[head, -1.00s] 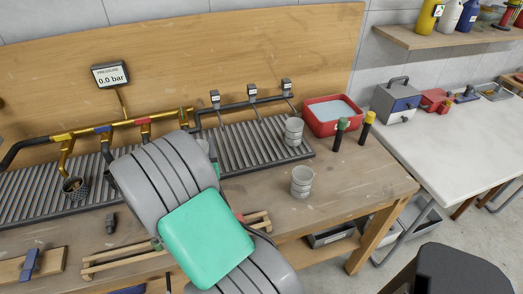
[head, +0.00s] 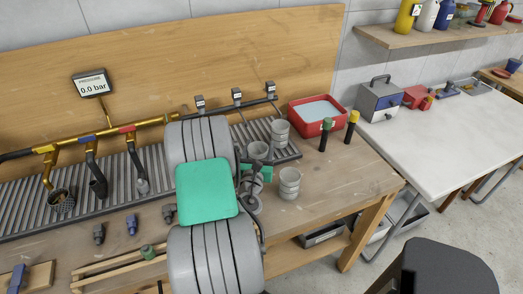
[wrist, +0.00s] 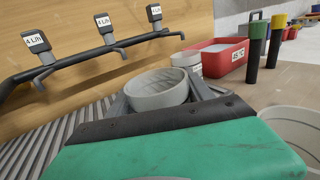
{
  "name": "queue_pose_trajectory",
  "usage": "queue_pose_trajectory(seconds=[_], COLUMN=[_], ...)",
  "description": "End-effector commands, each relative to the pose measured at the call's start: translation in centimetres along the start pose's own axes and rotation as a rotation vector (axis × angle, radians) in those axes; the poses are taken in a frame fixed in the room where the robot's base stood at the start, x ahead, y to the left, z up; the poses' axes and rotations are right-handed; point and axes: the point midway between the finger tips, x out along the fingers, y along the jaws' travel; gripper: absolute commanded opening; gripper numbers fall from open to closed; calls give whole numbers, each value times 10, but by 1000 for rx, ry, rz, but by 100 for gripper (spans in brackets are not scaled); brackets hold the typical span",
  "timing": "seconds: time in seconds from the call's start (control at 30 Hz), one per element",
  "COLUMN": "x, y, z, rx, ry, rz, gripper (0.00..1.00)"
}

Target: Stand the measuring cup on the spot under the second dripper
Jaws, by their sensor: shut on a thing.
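A pale grey cup (head: 258,149) is between the fingers of my gripper (wrist: 160,97), which is shut on it. In the wrist view the held cup (wrist: 158,88) shows its open rim, slightly tilted in the picture. It is over or at the slatted drain rack (head: 292,150); whether it touches the slats I cannot tell. Three drippers hang on a black rail: first (head: 199,101), second (head: 236,94) and third (head: 270,88). The held cup is in front of the second and third drippers. The spot under the second dripper is hidden by my arm.
Another grey cup (head: 280,132) stands on the rack near the third dripper. A further one (head: 289,184) stands on the bench (head: 340,180) to the right of my gripper. A red tub (head: 312,130) and two dark bottles (head: 324,136) stand behind. The bench's right front is clear.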

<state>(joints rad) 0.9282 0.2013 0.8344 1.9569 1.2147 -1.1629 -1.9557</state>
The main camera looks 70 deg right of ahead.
Motion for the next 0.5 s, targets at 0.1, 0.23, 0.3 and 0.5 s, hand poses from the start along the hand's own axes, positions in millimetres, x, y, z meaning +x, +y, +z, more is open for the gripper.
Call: queue_pose_trajectory(seconds=[0.1,0.23,0.3,0.5], x=[10,20,26,42], y=[6,12,15,24], z=[0,-2,-4,-6], rx=[1,1,0,1], ry=[0,-1,-1,-1], rz=[0,-1,0,-1], gripper=[20,20,20,20])
